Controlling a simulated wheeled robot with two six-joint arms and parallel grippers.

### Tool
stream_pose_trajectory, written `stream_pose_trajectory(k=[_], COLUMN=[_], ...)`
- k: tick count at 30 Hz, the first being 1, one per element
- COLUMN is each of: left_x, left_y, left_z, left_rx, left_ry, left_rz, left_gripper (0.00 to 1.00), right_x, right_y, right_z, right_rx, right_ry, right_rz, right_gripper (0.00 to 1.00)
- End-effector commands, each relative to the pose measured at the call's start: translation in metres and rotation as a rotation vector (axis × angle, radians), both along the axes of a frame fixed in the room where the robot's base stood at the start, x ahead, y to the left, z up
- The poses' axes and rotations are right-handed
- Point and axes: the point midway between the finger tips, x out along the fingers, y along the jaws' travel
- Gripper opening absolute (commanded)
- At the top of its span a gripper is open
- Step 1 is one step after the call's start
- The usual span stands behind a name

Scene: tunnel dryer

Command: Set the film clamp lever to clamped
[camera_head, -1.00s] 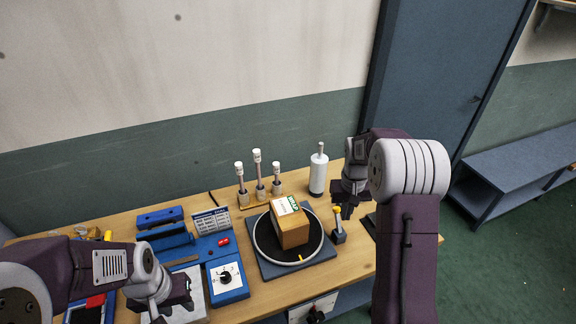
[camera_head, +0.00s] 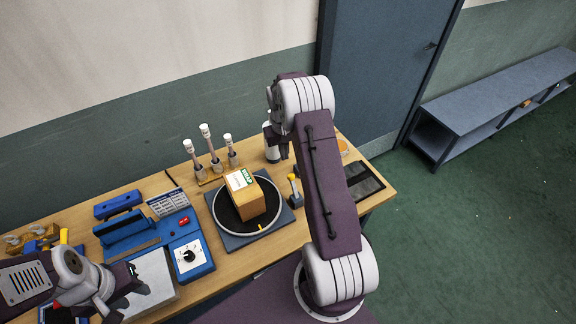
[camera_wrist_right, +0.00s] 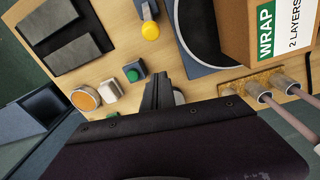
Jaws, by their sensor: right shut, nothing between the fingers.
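The film clamp lever (camera_head: 293,184) is a thin stick with a yellow tip on a small blue-grey base, just right of the turntable. It stands nearly upright in the head view. In the right wrist view its yellow knob (camera_wrist_right: 150,31) is near the top, apart from my fingers. My right gripper (camera_head: 279,150) is over the back of the table, beyond the lever and partly hidden by its own arm. Its fingers (camera_wrist_right: 158,92) are closed together and empty. My left gripper (camera_head: 128,298) hangs over the table's front left, far from the lever; its finger gap is unclear.
A brown box (camera_head: 254,203) sits on the black turntable (camera_head: 228,216). A blue control panel (camera_head: 190,250) is left. A green button (camera_wrist_right: 133,74) and an orange disc (camera_wrist_right: 85,98) lie near my right fingers.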

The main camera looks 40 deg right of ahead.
Motion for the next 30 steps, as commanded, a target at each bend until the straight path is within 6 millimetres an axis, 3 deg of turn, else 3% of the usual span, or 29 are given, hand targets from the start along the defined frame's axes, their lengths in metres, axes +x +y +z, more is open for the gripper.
stream_pose_trajectory(k=[7,9,15,30], left_x=[0.0,0.0,0.0,0.0], left_y=[0.0,0.0,0.0,0.0], left_z=[0.017,0.028,0.037,0.035], left_rx=[0.0,0.0,0.0,0.0], left_ry=[0.0,0.0,0.0,0.0], left_rz=[0.0,0.0,0.0,0.0], left_gripper=[0.36,0.36,0.36,0.36], right_x=[0.0,-0.013,-0.033,-0.033], right_y=[-0.002,0.001,0.007,0.008], right_z=[-0.051,-0.039,-0.036,-0.038], right_rx=[0.002,0.0,0.0,-0.001], right_ry=[0.005,0.001,0.0,-0.008], right_rz=[0.0,-0.001,-0.001,-0.001], right_gripper=[0.0,0.0,0.0,0.0])
